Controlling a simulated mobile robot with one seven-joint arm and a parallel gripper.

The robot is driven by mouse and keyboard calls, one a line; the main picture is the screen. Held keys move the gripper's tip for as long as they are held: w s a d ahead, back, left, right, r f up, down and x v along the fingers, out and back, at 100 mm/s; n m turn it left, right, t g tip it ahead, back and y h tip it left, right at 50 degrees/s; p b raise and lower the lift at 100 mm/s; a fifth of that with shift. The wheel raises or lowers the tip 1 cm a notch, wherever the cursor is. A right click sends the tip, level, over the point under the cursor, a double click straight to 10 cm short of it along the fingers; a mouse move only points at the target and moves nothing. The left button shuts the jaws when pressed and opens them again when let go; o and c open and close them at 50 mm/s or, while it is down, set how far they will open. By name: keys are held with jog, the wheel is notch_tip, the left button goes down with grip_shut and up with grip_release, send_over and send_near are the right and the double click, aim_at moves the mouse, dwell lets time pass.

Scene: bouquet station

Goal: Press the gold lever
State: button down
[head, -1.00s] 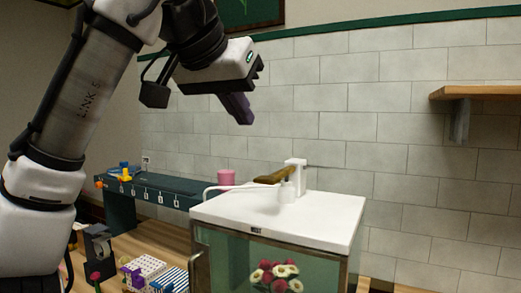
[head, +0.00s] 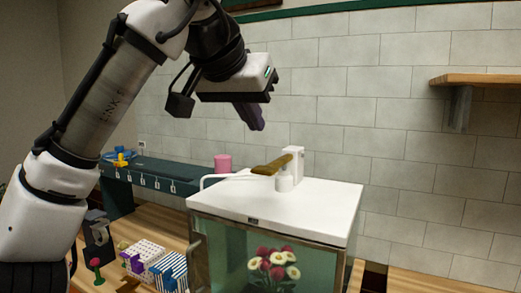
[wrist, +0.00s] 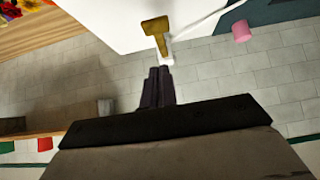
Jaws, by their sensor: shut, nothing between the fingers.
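The gold lever (head: 272,165) sticks out to the left from a white post on top of a white-topped cabinet (head: 325,205). It also shows in the wrist view (wrist: 156,27), just beyond the fingertips. My gripper (head: 258,127) is shut and empty, with its dark fingers pointing down. It hangs above the lever and slightly left of it in the head view, apart from it. In the wrist view the closed fingers (wrist: 158,72) point toward the lever's post.
Red and white flowers (head: 274,262) stand behind the cabinet's glass. A pink cylinder (head: 222,163) sits on a dark green bench (head: 150,172) at the left. A wooden shelf (head: 480,80) is on the tiled wall at the right. Coloured blocks lie at lower left.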

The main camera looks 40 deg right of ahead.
aim_at(266, 169)
jog(key=shift+w+d+f+p, duration=0.25)
jog(key=shift+d+f, duration=0.2)
jog(key=shift+f, duration=0.7)
jog(key=shift+w+d+f+p, duration=0.1)
jog(key=shift+d+f+p, duration=0.3)
jog(key=shift+f, duration=0.75)
jog(key=shift+w+d+f+p, duration=0.2)
jog(key=shift+d+f, duration=0.3)
jog(key=shift+f, duration=0.65)
jog(key=f+b, duration=0.1)
jog(key=b, duration=0.1)
jog(key=shift+s+f+h+b, duration=0.1)
jog(key=shift+f+h+b, duration=0.15)
jog(key=shift+h+b, duration=0.15)
jog(key=f+t+h+b, duration=0.1)
jog(key=f+h+b, duration=0.1)
jog(key=b, duration=0.4)
jog(key=shift+a+f, duration=0.2)
jog(key=shift+f, duration=0.2)
jog(key=shift+f+h+b, duration=0.4)
jog(key=shift+f+b, duration=0.15)
jog(key=shift+f, duration=0.25)
